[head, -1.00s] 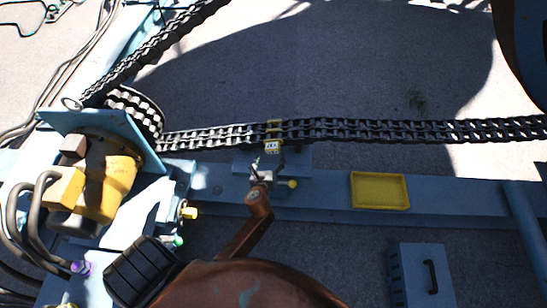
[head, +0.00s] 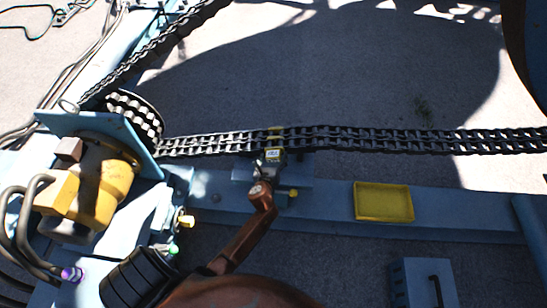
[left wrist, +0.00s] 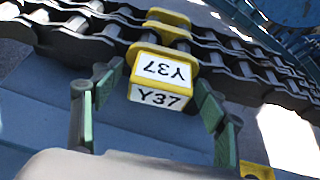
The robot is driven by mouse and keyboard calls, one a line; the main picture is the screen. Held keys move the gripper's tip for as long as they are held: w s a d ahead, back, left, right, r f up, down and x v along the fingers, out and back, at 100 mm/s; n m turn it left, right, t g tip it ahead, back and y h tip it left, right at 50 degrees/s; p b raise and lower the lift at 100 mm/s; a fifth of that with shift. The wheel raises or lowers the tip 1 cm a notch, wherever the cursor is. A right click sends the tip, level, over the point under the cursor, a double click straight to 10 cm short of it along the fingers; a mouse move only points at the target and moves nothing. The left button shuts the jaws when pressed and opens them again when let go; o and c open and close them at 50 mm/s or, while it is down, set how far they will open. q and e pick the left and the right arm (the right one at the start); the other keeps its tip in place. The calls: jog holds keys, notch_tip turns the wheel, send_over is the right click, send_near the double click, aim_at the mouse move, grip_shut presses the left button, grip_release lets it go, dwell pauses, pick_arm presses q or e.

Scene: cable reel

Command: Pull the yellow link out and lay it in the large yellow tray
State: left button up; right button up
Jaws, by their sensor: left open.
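The yellow link (head: 275,135) sits in the black chain (head: 345,139), with a labelled block on its near side. In the left wrist view the yellow link (left wrist: 163,62) shows its block with white faces reading "Y37". My left gripper (head: 271,162) is at the near side of the chain. In the left wrist view its green-padded fingers (left wrist: 159,80) stand apart, one on each side of the block, with gaps visible. The large yellow tray (head: 384,202) lies empty on the blue beam, right of my gripper. My right gripper is not in view.
The chain runs across the view and over a toothed sprocket (head: 135,118) at the left. A yellow motor-like unit (head: 98,190) with hoses stands at the lower left. A blue-grey box with a dark handle (head: 424,283) stands below the tray. The beam around the tray is clear.

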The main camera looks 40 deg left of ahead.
pick_arm(q)
jog(key=shift+c, duration=0.5)
jog(key=c, duration=1.5)
jog(key=shift+c, duration=0.2)
jog(key=shift+s, duration=0.15)
jog(key=shift+s+d+r+p, duration=0.1)
jog(key=shift+s+d+p, duration=0.2)
jog(key=shift+s+d, duration=0.45)
jog(key=s+d+p, duration=0.1)
jog(key=s+d, duration=0.5)
jog(key=s, duration=0.5)
jog(key=shift+s+d, duration=0.15)
jog(key=shift+d, duration=0.1)
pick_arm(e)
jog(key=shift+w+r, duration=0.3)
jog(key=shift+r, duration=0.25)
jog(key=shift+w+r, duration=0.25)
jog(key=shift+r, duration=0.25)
pick_arm(q)
jog(key=shift+r+p, duration=0.1)
jog(key=shift+p, duration=0.2)
